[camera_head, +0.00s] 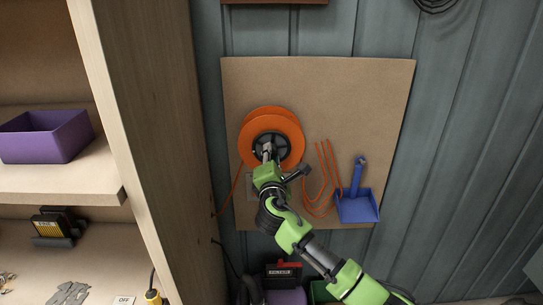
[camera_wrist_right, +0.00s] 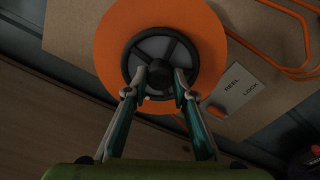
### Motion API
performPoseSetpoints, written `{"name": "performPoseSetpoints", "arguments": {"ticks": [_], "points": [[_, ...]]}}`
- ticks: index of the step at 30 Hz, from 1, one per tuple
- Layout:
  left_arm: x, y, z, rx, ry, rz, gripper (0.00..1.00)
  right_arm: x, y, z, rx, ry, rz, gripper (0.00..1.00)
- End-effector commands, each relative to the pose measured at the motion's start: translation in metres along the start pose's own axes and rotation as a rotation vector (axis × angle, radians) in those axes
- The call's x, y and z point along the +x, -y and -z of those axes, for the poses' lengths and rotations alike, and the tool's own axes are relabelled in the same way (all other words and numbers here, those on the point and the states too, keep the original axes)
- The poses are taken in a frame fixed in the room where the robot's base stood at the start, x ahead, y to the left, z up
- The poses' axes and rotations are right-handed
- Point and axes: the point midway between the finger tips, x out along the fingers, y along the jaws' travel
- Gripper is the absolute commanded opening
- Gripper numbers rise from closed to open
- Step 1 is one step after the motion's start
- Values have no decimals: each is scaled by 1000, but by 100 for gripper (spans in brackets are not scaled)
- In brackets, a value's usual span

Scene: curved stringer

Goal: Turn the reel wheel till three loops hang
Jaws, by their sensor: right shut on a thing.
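The orange reel (camera_head: 255,122) is mounted on a tan board on the wall, with a black wheel (camera_head: 283,143) at its centre. In the right wrist view the spoked black wheel (camera_wrist_right: 160,46) sits on the orange disc (camera_wrist_right: 110,50). My left gripper is not in view.
A plate marked REEL LOCK (camera_wrist_right: 234,86) is beside the reel. A blue dustpan (camera_head: 358,205) hangs right of the loops. A wooden shelf unit (camera_head: 140,120) stands close on the left, holding a purple bin (camera_head: 45,138). Items stand below the board.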

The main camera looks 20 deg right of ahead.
Motion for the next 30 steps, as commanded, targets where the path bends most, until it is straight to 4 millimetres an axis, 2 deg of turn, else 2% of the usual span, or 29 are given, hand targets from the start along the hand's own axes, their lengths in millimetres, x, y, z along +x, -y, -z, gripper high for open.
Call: {"name": "performPoseSetpoints", "arguments": {"ticks": [12, 13, 15, 25, 30], "points": [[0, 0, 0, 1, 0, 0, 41, 0, 1, 1, -7, -2, 2, 3], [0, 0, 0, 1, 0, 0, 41, 0, 1, 1, -7, -2, 3, 27], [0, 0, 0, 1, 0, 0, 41, 0, 1, 1, -7, -2, 3, 41], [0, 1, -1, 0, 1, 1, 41, -1, 0, 1, -6, -1, 1, 41], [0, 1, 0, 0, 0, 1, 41, -12, 1, 1, -7, -1, 1, 41]]}}
